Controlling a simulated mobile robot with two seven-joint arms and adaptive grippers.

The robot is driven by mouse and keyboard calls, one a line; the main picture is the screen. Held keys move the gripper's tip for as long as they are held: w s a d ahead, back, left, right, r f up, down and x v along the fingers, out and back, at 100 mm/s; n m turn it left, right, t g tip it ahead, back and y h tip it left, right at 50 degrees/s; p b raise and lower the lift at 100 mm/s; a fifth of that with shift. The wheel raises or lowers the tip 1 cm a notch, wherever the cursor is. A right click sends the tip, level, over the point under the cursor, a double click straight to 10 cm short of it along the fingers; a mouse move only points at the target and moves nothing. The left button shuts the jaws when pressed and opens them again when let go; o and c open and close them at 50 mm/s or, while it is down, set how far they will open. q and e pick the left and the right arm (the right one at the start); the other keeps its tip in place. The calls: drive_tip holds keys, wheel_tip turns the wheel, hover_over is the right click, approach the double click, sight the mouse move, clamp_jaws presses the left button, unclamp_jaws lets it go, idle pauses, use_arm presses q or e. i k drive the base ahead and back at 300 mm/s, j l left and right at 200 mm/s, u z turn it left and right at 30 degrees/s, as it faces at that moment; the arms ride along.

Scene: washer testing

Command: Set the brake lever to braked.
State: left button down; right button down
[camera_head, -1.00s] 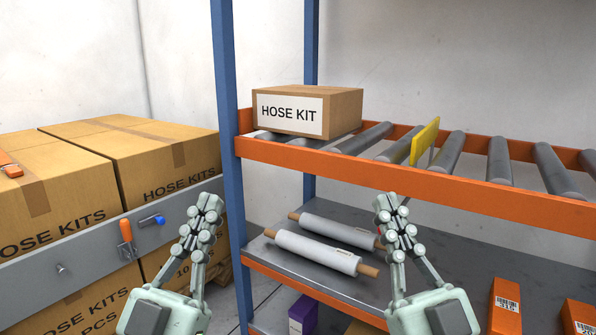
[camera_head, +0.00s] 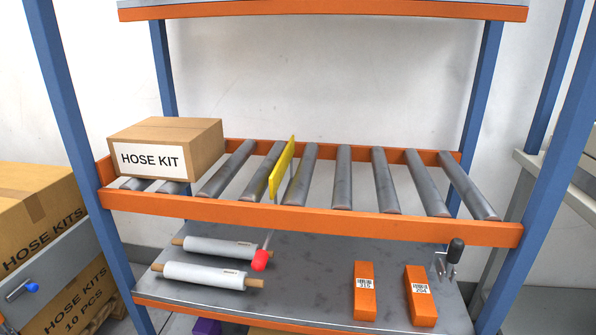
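Two handles show on the roller shelf, and no label tells which is the brake lever. A black-handled lever (camera_head: 456,250) on a metal bracket is at the right end, below the front orange beam, its grip pointing up. A red ball knob (camera_head: 260,260) on a thin rod hangs below the beam under a yellow plate (camera_head: 282,170). The yellow plate stands upright between rollers. Neither of my grippers is in the head view.
A HOSE KIT box (camera_head: 165,150) sits on the left rollers; the rollers to the right are clear. White rolls (camera_head: 205,275) and two orange boxes (camera_head: 365,292) lie on the lower shelf (camera_head: 310,285). Blue posts (camera_head: 75,130) flank the rack. Stacked cartons (camera_head: 40,210) stand at left.

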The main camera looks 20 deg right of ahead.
sight(456, 247)
drive_tip(key=l+z, duration=0.1)
drive_tip(key=z, duration=1.5)
drive_tip(key=i+j+z, duration=0.1)
drive_tip(key=i+j, duration=0.05)
drive_tip(key=j, duration=0.05)
